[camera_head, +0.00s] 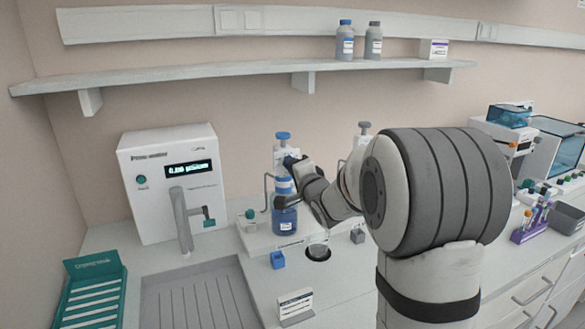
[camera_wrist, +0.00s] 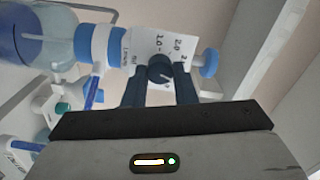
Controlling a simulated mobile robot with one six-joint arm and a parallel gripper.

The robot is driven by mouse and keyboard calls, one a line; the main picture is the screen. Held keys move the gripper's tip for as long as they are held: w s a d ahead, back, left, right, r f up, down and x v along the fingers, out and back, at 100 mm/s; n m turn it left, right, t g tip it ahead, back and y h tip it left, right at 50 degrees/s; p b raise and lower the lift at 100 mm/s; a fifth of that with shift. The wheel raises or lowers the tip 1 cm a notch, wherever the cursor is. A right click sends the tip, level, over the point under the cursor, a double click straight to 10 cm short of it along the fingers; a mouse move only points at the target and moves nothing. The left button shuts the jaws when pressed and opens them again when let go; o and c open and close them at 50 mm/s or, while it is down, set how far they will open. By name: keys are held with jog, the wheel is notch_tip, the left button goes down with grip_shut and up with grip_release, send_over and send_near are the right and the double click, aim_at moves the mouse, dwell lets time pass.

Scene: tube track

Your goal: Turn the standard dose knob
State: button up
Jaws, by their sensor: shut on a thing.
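The dispenser with the blue bottle (camera_head: 285,218) stands upright on a white base, and its blue cap (camera_head: 283,136) shows above. In the wrist view its white head (camera_wrist: 143,47) carries printed dose numbers, among them 1.0 and 2.0. The dark round dose knob (camera_wrist: 160,67) sits on that head, with a pale pointer line on its face. My gripper (camera_wrist: 160,78) is shut on the knob, one dark finger on each side. In the head view my gripper (camera_head: 291,163) is at the dispenser's head, and the knob itself is hidden or too small to tell.
A second dispenser with a grey top (camera_head: 364,128) stands right behind my arm, mostly hidden. A white water purifier (camera_head: 172,150) with a tap and a sink (camera_head: 195,295) are to the left. A shelf (camera_head: 240,70) runs above.

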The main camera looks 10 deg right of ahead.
jog(key=o, duration=1)
jog(key=shift+s, duration=0.1)
jog(key=s, duration=0.2)
jog(key=s+d+b, duration=0.1)
jog(key=s, duration=0.4)
jog(key=shift+s+d, duration=0.25)
